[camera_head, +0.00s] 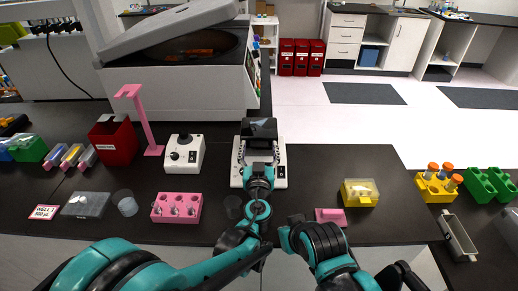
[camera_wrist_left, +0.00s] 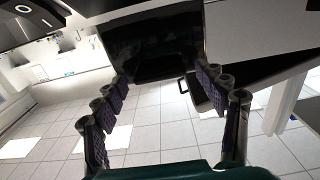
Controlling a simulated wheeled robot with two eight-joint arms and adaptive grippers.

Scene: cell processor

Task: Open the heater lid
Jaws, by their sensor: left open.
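The heater is the white device (camera_head: 281,172) at the middle of the dark bench in the head view. Its black lid (camera_head: 259,128) shows at the far end of the base and looks raised and tilted. My left gripper (camera_head: 259,160) is over the near side of the heater, in front of the lid. In the left wrist view the gripper (camera_wrist_left: 163,80) has its two fingers spread apart, with a dark glossy panel (camera_wrist_left: 150,45), apparently the lid, beyond and between the tips. I cannot tell whether the fingers touch it. My right arm is at the bottom; its gripper is not visible.
A white control box (camera_head: 184,154) stands left of the heater, and a pink tube rack (camera_head: 176,208) nearer. A yellow box (camera_head: 359,193) and pink block (camera_head: 330,217) lie right. A large centrifuge-like machine (camera_head: 175,90) stands behind left.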

